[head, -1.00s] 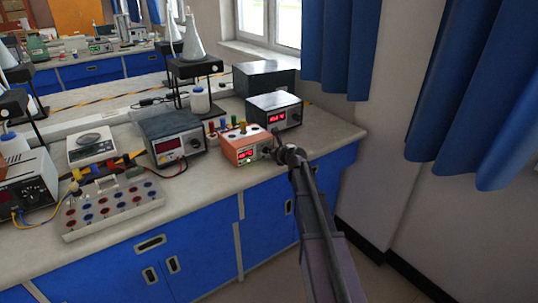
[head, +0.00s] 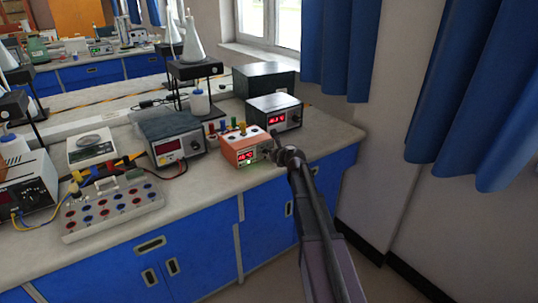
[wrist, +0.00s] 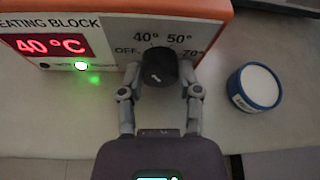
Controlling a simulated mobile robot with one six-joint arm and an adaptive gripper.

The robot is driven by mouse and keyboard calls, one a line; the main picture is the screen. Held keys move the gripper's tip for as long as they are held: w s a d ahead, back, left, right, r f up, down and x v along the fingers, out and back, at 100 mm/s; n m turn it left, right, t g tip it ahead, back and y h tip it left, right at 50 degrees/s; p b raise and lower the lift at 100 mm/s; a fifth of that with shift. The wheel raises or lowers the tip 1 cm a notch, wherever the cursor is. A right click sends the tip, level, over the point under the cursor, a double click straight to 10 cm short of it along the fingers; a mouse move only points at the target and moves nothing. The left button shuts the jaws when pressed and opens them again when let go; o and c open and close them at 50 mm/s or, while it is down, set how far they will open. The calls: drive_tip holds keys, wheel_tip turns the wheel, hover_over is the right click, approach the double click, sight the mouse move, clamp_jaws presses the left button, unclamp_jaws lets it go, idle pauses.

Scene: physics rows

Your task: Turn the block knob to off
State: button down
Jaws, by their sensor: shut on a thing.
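The heating block (head: 241,149) is an orange box with a pale front, on the bench at the right. In the wrist view its orange casing (wrist: 120,6) fills the top, and its red display reads 40 °C above a lit green lamp. The black block knob (wrist: 158,67) sits below the marks OFF, 40°, 50° and 70°. A pale mark shows on its face, but I cannot tell exactly which setting it points at. My gripper (wrist: 160,84) is shut on the knob, one finger on each side. In the head view my gripper (head: 280,155) covers the knob.
A round blue-rimmed container (wrist: 254,88) stands just right of my gripper. A dark meter (head: 275,112) stands behind the block, and a grey power supply (head: 172,137) stands to its left. A socket board (head: 110,205) lies farther left.

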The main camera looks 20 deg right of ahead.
drive_tip(key=n+h+b, duration=0.1)
drive_tip(key=n, duration=0.1)
drive_tip(key=n+t+h, duration=0.1)
drive_tip(key=shift+a+f+n+b, duration=0.15)
drive_tip(key=shift+n+b, duration=0.2)
drive_tip(key=shift+n, duration=0.05)
drive_tip(key=shift+n+t+h+b, duration=0.8)
drive_tip(key=shift+n, duration=0.6)
drive_tip(key=shift+c, duration=1.5)
unclamp_jaws()
